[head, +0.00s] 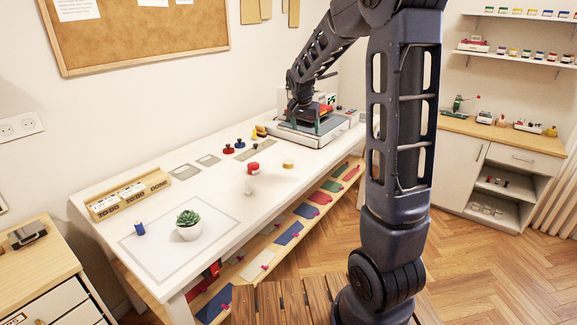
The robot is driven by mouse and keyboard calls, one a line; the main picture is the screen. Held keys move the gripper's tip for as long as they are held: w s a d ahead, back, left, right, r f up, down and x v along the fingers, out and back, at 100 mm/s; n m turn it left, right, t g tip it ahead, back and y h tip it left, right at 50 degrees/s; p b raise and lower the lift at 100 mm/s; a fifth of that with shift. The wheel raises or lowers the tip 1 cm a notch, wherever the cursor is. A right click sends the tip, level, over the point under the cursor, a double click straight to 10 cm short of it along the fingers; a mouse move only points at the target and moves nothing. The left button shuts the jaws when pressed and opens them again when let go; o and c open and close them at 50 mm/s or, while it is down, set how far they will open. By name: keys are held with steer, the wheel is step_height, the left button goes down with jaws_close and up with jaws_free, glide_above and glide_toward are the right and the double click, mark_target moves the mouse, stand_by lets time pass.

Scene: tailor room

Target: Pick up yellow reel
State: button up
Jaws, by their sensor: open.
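A small yellow reel (288,163) lies on the white table (215,190), right of the middle and close to the front edge. My gripper (303,122) is at the back right of the table, over a grey-and-white flat machine (317,133). It is open, and it stands behind and apart from the yellow reel. Its fingertips are small and partly lost against the colourful things there, so I cannot tell if they touch anything.
A red reel (253,168) is left of the yellow one, and a blue reel (139,228) is at the left. A potted plant (189,225) and a wooden box (130,194) stand on the table. Coloured fabric pieces lie on the shelf below (290,233). A side cabinet (500,150) is at right.

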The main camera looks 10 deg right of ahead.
steer(key=m+h, duration=0.1)
steer(key=m, duration=0.1)
glide_toward(288, 162)
steer(key=shift+x, duration=4.4)
steer(key=shift+w, duration=0.15)
steer(key=c, duration=1)
